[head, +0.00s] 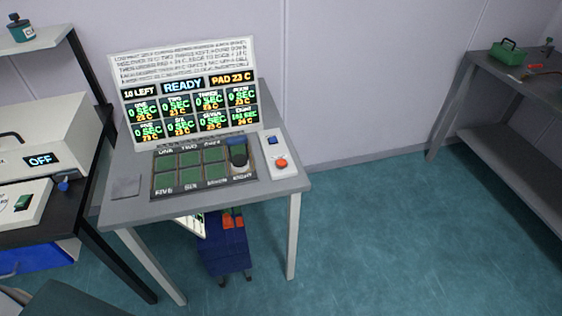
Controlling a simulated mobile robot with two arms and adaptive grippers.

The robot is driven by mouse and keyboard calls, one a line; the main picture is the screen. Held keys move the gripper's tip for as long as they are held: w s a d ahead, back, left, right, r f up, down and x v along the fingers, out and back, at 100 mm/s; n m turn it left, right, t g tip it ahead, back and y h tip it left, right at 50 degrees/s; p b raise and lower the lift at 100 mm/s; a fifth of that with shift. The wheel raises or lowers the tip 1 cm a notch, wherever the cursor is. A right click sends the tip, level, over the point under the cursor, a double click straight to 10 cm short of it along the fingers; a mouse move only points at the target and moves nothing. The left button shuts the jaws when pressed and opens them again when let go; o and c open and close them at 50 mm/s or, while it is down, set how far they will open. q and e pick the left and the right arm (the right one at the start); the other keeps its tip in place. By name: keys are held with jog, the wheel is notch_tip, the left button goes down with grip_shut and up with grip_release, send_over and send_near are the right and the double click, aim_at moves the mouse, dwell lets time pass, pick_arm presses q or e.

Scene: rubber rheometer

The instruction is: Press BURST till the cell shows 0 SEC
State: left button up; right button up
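A white control box (279,157) on the right of the grey table has a blue square button (272,141) and an orange-red round button (281,163); no BURST label is legible. A dark cylinder (238,152) with a blue top stands in the right column of the green-square pad board (190,159). Neither gripper is in view.
The grey table (217,197) has a small grey square (126,186) at its left. A dark blue cart (225,250) stands under it. White instruments (42,138) stand on a black bench to the left. A grey shelf table (505,75) is far right. The teal floor between is clear.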

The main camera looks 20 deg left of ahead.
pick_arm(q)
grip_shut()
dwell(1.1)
